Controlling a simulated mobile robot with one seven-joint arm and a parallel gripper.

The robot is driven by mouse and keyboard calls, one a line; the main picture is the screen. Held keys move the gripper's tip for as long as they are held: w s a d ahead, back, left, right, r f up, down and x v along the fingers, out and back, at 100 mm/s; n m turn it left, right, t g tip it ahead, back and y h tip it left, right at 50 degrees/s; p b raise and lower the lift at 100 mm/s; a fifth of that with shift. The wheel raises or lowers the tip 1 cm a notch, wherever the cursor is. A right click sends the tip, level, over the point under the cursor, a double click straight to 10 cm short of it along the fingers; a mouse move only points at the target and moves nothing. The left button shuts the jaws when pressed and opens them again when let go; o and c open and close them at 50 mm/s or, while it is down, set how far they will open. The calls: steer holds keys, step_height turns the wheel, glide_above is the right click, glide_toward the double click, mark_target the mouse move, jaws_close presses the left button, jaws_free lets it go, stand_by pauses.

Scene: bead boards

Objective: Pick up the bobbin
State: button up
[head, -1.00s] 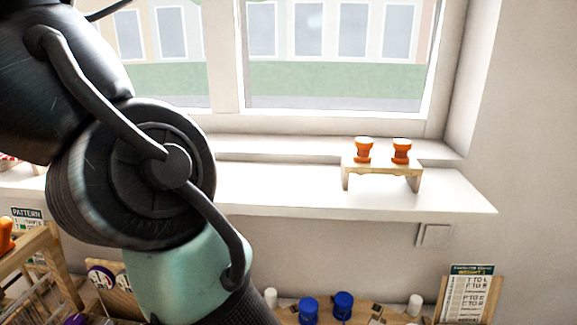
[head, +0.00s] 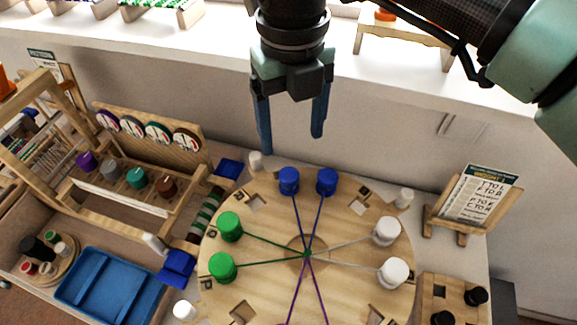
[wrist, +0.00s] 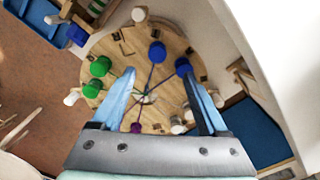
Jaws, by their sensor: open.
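A round wooden board (head: 345,215) carries pairs of bobbins with threads running to its centre. Two blue bobbins (head: 289,181) (head: 327,182) stand at its back edge. Green bobbins (head: 230,226) are at the left and white ones (head: 386,231) at the right. My gripper (head: 291,140) is open and empty, its blue fingers pointing down above and behind the blue bobbins, touching nothing. In the wrist view the fingers (wrist: 158,75) are apart, with a blue bobbin (wrist: 157,52) showing between them and another (wrist: 183,66) by the right finger. The frames do not show which bobbin is meant.
White pegs (head: 404,197) stand round the board. A card on an easel (head: 463,206) is at the right. A wooden rack (head: 130,188) with coloured spools and a blue tray (head: 112,287) are at the left. A wall and white sill (head: 200,50) lie behind.

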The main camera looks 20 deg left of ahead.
mark_target(288, 173)
steer(key=f+p, duration=0.1)
steer(key=f, duration=0.6)
steer(key=f+p, duration=0.1)
steer(key=f, duration=0.2)
steer(key=shift+a+f+p, duration=0.3)
steer(key=shift+f, duration=0.1)
steer(key=shift+c, duration=0.2)
jaws_close()
